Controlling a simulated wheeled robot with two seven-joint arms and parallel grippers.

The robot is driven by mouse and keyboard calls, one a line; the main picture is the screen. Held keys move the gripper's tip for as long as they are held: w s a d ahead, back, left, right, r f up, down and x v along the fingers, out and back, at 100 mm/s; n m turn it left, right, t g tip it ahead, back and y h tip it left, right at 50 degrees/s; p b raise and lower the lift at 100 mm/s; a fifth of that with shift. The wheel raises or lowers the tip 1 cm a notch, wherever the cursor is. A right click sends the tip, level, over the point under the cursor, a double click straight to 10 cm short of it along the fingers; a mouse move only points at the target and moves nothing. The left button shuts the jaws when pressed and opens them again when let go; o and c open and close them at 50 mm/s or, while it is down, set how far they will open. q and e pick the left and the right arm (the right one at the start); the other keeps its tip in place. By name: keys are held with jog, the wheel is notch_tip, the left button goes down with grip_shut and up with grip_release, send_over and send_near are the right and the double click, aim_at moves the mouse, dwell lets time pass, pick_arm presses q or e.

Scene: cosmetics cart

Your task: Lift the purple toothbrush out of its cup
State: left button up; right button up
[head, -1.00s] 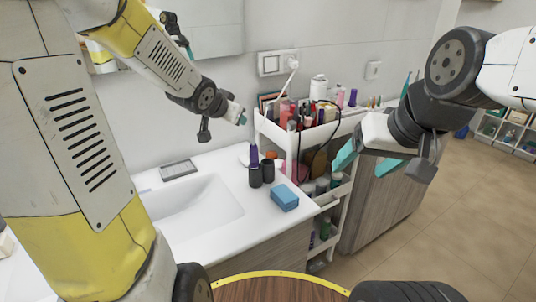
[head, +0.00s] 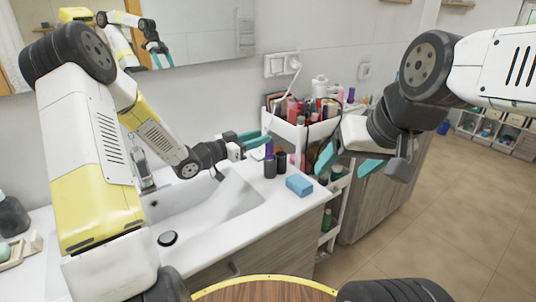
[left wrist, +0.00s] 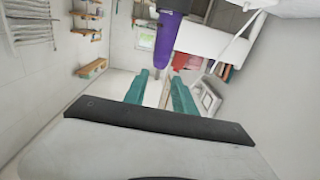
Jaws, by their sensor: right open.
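The purple toothbrush (head: 269,148) stands upright in a dark cup (head: 270,168) on the white sink counter. A second dark cup (head: 282,162) stands right beside it. My left gripper (head: 258,142) is open, at the height of the toothbrush and just left of it in the head view. In the left wrist view the purple toothbrush (left wrist: 171,38) shows near the fingertips, between the two spread teal fingers in the picture; I cannot tell whether they touch it. My right gripper (head: 347,163) is open and empty, in front of the cart.
A blue sponge (head: 299,185) lies on the counter right of the cups. The sink basin (head: 190,205) is below my left arm. A white cart (head: 288,130) full of cosmetics stands behind and right. A soap tray (head: 22,248) is at far left.

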pick_arm(q)
jog(key=x, duration=0.7)
jog(key=shift+d+r, duration=0.35)
jog(key=shift+r, duration=0.05)
grip_shut()
dwell(1.1)
